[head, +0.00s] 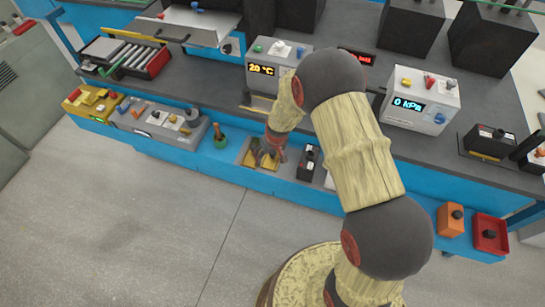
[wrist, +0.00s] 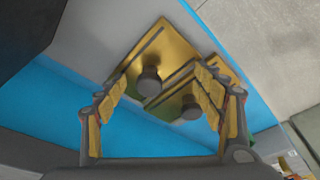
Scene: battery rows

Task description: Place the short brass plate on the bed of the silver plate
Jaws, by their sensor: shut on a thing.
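One brass plate (wrist: 165,50) with a dark round knob lies between the tips. A second brass piece (wrist: 226,76) with a similar knob sits beside it at lower right, partly hidden by the right finger. Which of them is the short brass plate, and the exact finger contact, I cannot tell.
A small black block (head: 308,163) stands just right of the gripper. A 20 °C meter box (head: 275,66) stands behind. Orange and red blocks (head: 470,226) are far right.

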